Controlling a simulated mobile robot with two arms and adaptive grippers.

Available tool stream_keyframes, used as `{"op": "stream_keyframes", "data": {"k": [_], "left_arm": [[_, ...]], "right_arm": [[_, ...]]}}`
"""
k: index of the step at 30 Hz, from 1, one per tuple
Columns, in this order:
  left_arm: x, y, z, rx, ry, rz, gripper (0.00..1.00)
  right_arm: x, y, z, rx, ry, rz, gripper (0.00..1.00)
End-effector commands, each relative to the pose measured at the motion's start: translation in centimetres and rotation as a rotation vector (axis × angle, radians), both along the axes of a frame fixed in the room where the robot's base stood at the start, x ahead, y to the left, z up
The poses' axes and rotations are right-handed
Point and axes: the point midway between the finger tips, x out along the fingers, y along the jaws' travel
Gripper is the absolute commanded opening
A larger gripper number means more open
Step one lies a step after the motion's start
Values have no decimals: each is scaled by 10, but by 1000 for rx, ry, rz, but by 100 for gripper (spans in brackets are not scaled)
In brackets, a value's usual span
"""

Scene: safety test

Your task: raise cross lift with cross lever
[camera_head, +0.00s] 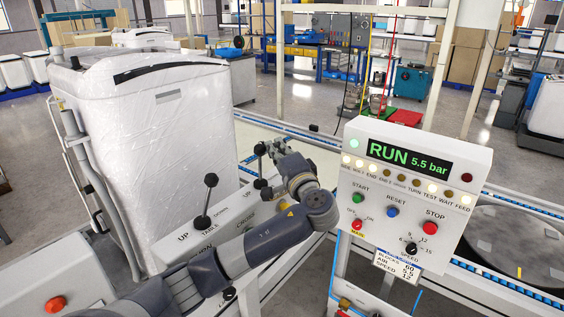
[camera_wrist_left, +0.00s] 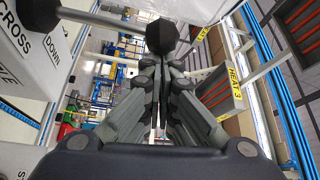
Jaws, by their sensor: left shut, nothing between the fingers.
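The cross lever has a round black knob (camera_wrist_left: 161,36) and a silver shaft running to a black boot (camera_wrist_left: 38,15) beside the label CROSS. In the head view its boot (camera_head: 260,184) is on the sloped lever panel (camera_head: 232,212). My left gripper (camera_head: 268,149) is at the lever's top end. In the left wrist view the gripper (camera_wrist_left: 162,62) is shut, with its fingertips right by the knob and nothing between them. I cannot tell whether they touch it. The cross lift itself cannot be made out. My right gripper is not in view.
The table lever (camera_head: 211,180) stands upright to the left on the same panel. A control box (camera_head: 415,185) reading RUN 5.5 bar is close on the right. A large plastic-wrapped machine (camera_head: 150,130) stands behind the panel. A blue-edged conveyor (camera_head: 300,136) runs beyond.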

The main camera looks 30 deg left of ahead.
Motion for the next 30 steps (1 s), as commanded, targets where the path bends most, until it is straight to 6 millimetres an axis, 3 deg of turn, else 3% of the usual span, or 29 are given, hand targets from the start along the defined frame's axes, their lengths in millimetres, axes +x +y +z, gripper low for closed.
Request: {"op": "stream_keyframes", "data": {"k": [1, 3, 15, 21, 30], "left_arm": [[-5, 0, -10, -5, -41, -2, 0], [-11, 0, -9, -9, -94, -1, 0], [-40, 3, -5, -30, -345, -1, 0], [-48, 4, -2, -33, -418, 0, 0], [-53, 4, 1, -36, -463, 0, 0]], "right_arm": [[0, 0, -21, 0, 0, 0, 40], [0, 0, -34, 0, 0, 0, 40], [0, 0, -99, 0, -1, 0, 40], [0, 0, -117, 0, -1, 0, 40], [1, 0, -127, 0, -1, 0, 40]]}}
